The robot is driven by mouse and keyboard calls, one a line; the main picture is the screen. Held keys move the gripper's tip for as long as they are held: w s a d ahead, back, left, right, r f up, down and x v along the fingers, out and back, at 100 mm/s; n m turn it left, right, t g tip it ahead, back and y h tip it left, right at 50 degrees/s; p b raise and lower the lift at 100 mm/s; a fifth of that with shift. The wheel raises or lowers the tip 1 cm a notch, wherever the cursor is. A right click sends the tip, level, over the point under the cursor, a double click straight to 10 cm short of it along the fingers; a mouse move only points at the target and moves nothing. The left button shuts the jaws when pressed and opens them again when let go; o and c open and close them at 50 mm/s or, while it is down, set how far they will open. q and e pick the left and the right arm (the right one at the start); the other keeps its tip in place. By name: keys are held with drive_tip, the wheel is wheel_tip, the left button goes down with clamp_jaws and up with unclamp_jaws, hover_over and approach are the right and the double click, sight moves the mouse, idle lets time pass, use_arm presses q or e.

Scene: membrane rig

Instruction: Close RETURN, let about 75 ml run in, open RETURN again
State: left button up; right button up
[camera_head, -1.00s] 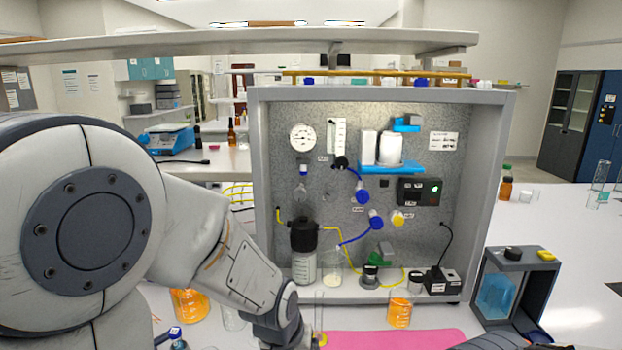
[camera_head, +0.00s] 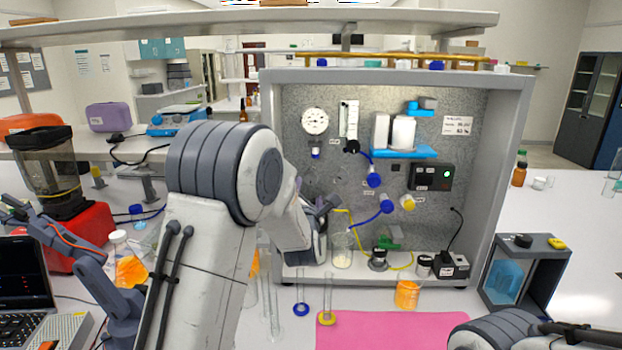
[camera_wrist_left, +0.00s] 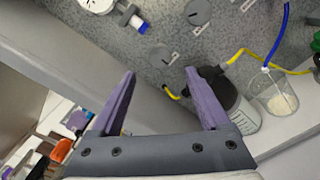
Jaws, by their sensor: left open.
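The grey panel (camera_head: 430,200) carries several valves and knobs with small labels; I cannot read which one is RETURN. Blue handles (camera_head: 374,180) and (camera_head: 386,206) and a yellow knob (camera_head: 407,202) show to the right of my left gripper (camera_head: 328,203). The gripper is open and empty at the panel's lower left.
A dark-topped bottle (camera_wrist_left: 232,92) stands beside the beaker, hidden by my arm in the head view. An orange-filled beaker (camera_head: 407,294), glass cylinders (camera_head: 272,300) and a pink mat (camera_head: 395,330) are in front. The panel frame's left wall (camera_wrist_left: 90,60) is close to my gripper.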

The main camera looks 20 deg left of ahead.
sight(310, 178)
use_arm(q)
drive_tip(key=p+x, duration=0.4)
drive_tip(key=x, duration=0.4)
drive_tip(key=shift+w+r, duration=0.1)
drive_tip(key=shift+w, duration=0.15)
drive_tip(key=shift+w+a+p, duration=0.25)
drive_tip(key=shift+w+p, duration=0.15)
drive_tip(key=shift+w, duration=0.25)
drive_tip(key=shift+c, duration=0.3)
